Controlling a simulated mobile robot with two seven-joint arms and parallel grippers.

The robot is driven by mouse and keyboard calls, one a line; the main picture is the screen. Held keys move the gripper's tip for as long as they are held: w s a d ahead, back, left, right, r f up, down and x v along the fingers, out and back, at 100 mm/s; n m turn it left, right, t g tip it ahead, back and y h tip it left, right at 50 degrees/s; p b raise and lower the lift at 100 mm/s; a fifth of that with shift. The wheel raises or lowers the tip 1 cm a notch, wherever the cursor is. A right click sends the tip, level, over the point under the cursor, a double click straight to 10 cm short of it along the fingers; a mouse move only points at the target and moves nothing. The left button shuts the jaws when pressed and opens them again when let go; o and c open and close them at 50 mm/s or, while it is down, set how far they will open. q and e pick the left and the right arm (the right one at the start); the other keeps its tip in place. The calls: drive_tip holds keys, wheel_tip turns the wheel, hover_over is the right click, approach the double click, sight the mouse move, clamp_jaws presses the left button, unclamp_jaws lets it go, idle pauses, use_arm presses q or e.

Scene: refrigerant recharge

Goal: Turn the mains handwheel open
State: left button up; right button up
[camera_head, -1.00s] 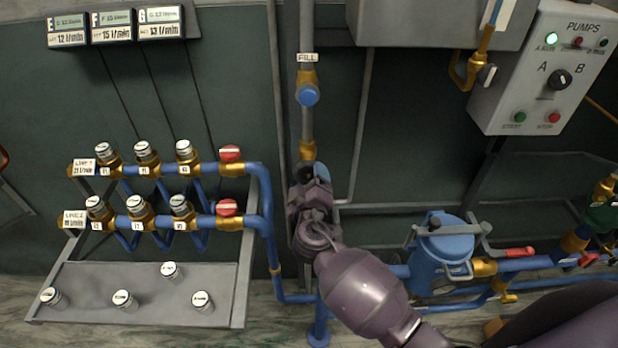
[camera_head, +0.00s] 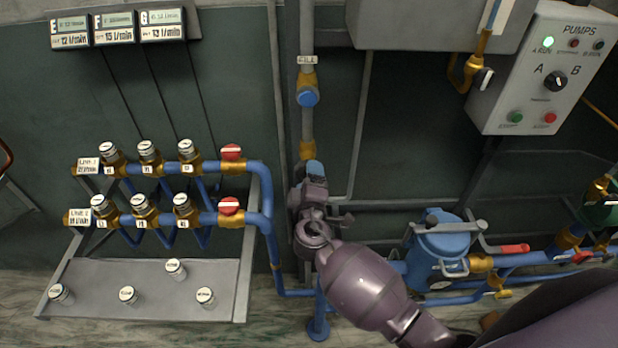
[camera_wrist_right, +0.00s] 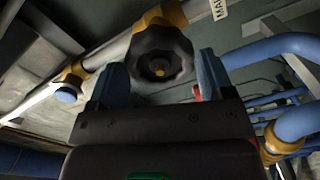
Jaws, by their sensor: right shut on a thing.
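The mains handwheel (camera_wrist_right: 160,56) is a dark, lobed knob on a brass valve body, seen in the right wrist view. A partly cut-off label beginning "MA" (camera_wrist_right: 221,9) is on the pipe beside it. My right gripper (camera_wrist_right: 160,76) is shut on the handwheel, with one blue finger on each side of it. In the head view my right gripper (camera_head: 314,170) is at the vertical pipe, below the blue-capped fill valve. There the gripper and wrist hide the handwheel. My left gripper is not in view.
The blue-capped fill valve (camera_head: 308,97) is just above my gripper. A two-row valve manifold (camera_head: 245,170) stands to the left, above a grey tray (camera_head: 150,308). A blue strainer vessel (camera_head: 440,250) is to the right of my arm. The pump panel (camera_head: 545,65) is at upper right.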

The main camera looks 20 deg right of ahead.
drive_tip(key=n+p, duration=0.2)
drive_tip(key=n, duration=0.2)
drive_tip(key=shift+n, duration=0.4)
drive_tip(key=o, duration=0.9)
drive_tip(key=shift+s, duration=0.1)
